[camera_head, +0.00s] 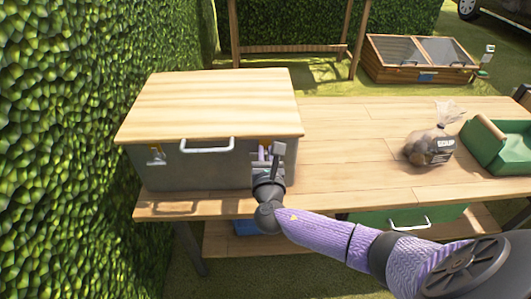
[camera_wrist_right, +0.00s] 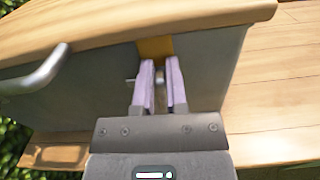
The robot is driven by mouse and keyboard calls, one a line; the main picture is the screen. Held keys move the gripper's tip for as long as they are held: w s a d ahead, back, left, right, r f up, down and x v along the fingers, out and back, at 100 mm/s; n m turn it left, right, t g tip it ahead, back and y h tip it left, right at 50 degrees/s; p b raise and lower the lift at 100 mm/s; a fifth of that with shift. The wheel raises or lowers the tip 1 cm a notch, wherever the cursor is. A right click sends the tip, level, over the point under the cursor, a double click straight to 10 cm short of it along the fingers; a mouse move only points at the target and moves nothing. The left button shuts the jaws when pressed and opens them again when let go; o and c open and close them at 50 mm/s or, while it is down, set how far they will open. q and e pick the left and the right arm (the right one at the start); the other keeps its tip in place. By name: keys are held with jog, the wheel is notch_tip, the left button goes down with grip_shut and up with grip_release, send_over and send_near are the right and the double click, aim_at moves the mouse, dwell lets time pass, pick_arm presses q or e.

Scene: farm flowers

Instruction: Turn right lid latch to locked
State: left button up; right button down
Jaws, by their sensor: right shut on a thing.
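A grey box with a pale wooden lid (camera_head: 215,105) stands at the left of the table, lid down. The right lid latch sits on the box's front near its right end. In the wrist view its yellow plate (camera_wrist_right: 155,47) shows under the lid's edge. My right gripper (camera_head: 266,156) is at this latch. In the wrist view its two purple fingers (camera_wrist_right: 161,68) are shut around the latch's small metal piece, which they mostly hide. I cannot tell the latch's exact angle. The left latch (camera_head: 156,154) is uncovered. My left gripper is not in view.
A metal handle (camera_head: 207,146) sticks out between the latches, left of my gripper. A bag of dark round things (camera_head: 428,147) and a green crate (camera_head: 499,148) stand at the table's right. The table (camera_head: 345,150) is clear between box and bag. A hedge (camera_head: 60,150) borders the left.

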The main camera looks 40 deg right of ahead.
jog(key=m, duration=0.2)
jog(key=shift+s+d+f+m, duration=0.2)
jog(key=shift+f+m, duration=0.1)
jog(key=shift+m, duration=0.1)
pick_arm(q)
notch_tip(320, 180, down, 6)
jog(key=b, duration=0.6)
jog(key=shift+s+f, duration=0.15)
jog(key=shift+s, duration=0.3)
pick_arm(e)
jog(key=shift+s+d+f+m, duration=0.15)
jog(key=shift+f+m, duration=0.15)
jog(key=shift+m, duration=2.15)
jog(key=shift+s+d+f+m, duration=0.1)
jog(key=shift+d+f+m, duration=0.15)
jog(key=shift+m, duration=2.15)
jog(key=shift+s+d+f+m, duration=0.1)
jog(key=shift+f+m, duration=0.25)
jog(key=shift+m, duration=2.1)
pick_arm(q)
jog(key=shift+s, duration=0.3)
pick_arm(e)
jog(key=c, duration=0.7)
grip_release()
jog(key=shift+w+r, duration=0.1)
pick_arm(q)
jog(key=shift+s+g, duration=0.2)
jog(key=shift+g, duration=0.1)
pick_arm(e)
jog(key=shift+o, duration=0.2)
